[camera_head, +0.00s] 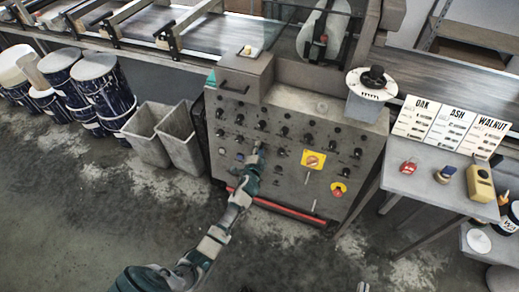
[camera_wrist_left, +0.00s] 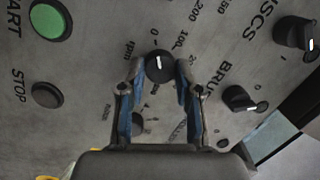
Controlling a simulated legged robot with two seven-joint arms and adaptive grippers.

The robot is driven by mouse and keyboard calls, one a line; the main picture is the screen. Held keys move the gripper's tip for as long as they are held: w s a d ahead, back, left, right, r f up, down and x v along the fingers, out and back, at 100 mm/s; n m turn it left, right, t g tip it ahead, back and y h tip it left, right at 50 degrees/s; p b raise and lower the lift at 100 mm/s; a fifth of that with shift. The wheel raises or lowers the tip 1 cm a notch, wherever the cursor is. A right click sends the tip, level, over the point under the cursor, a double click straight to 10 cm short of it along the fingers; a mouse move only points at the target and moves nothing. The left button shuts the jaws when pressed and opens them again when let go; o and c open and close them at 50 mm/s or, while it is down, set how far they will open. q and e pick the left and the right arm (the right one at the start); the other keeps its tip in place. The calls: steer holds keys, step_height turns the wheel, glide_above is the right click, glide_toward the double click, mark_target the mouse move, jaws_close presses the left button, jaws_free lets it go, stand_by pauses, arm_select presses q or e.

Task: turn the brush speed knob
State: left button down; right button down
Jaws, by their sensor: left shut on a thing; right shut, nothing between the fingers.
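The grey control panel (camera_head: 285,150) carries rows of small black knobs. My left arm reaches up to it, with the left gripper (camera_head: 257,150) at a knob left of the panel's middle. In the left wrist view, the left gripper (camera_wrist_left: 160,76) is shut on a black knob (camera_wrist_left: 159,66), one finger on each side. The knob's white pointer mark faces roughly up in that picture. Around it are printed "rpm", "0", "100" and "200". A partly hidden "BRU" label runs to its right. My right gripper is not in view.
In the left wrist view, another black knob (camera_wrist_left: 240,99) sits to the right, with the green START button (camera_wrist_left: 50,20) and dark STOP button (camera_wrist_left: 46,95) at left. The panel also has a yellow-plated switch (camera_head: 313,160) and red emergency button (camera_head: 338,189). Grey bins (camera_head: 150,133) stand left.

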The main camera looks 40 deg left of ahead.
arm_select(q)
steer(key=shift+s+a+f, duration=0.15)
steer(key=shift+f, duration=0.25)
steer(key=c, duration=1)
jaws_free()
steer(key=shift+c, duration=0.2)
steer(key=shift+o, duration=1.2)
steer(key=shift+r, duration=0.1)
steer(key=v, duration=1.1)
steer(key=shift+s, duration=0.35)
